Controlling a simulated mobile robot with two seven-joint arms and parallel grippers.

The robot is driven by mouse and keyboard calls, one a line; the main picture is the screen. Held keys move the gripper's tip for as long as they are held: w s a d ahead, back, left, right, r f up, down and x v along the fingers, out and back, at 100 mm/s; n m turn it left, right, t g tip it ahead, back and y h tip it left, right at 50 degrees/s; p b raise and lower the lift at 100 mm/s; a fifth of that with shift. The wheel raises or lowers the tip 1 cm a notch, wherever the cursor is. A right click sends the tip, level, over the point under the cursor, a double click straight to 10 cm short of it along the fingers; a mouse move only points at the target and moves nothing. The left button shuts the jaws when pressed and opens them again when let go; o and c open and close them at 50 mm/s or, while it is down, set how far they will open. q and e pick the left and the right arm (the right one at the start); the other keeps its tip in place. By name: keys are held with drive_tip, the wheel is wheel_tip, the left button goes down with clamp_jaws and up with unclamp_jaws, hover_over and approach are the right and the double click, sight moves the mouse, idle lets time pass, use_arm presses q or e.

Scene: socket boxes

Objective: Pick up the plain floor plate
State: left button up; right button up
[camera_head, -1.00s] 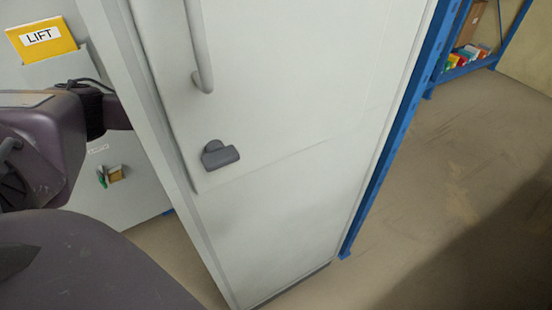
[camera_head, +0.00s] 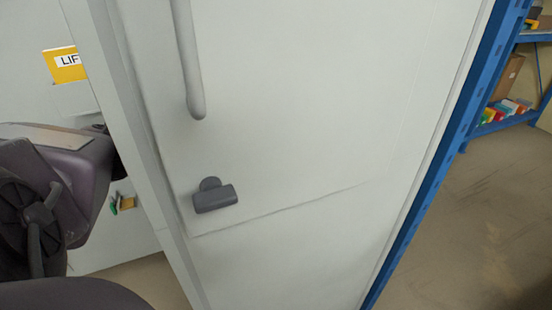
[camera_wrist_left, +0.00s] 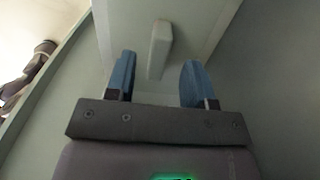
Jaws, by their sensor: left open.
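I cannot make out a plain floor plate for certain in either view. In the left wrist view, my left gripper (camera_wrist_left: 158,68) is open, its two blue fingertips apart. A pale upright bar (camera_wrist_left: 160,48) shows ahead, between the fingertips, against a grey-green panel (camera_wrist_left: 205,25). Nothing is clearly held, and I cannot tell whether the fingers touch the bar. In the head view my left arm comes in at the left edge, and its gripper is hidden. My right gripper is in neither view.
A tall pale cabinet door (camera_head: 300,110) fills the head view, with a grey handle (camera_head: 188,60) and a dark latch (camera_head: 215,196). A yellow folder (camera_head: 65,66) is at the left. A blue rack (camera_head: 455,140) with small boxes (camera_head: 505,110) stands right, beside open floor (camera_head: 490,220).

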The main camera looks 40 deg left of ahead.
use_arm(q)
drive_tip(key=f, duration=0.2)
drive_tip(key=f+b, duration=0.1)
drive_tip(key=shift+s+f, duration=0.2)
drive_tip(key=shift+s, duration=0.05)
drive_tip(key=shift+f, duration=0.1)
drive_tip(key=shift+w+r, duration=0.1)
drive_tip(key=shift+r, duration=0.1)
clamp_jaws()
drive_tip(key=shift+w+r, duration=0.15)
drive_tip(key=shift+r, duration=0.4)
wheel_tip(320, 180, up, 5)
drive_tip(key=p, duration=0.2)
drive_tip(key=shift+w+f+p, duration=0.1)
drive_tip(key=shift+f+p, duration=0.1)
drive_tip(key=shift+p, duration=0.15)
wheel_tip(320, 180, up, 4)
drive_tip(key=shift+f+p, duration=0.2)
drive_tip(key=shift+p, duration=0.75)
drive_tip(key=shift+r+p, duration=0.3)
drive_tip(key=shift+r, duration=0.15)
drive_tip(key=shift+s, duration=0.2)
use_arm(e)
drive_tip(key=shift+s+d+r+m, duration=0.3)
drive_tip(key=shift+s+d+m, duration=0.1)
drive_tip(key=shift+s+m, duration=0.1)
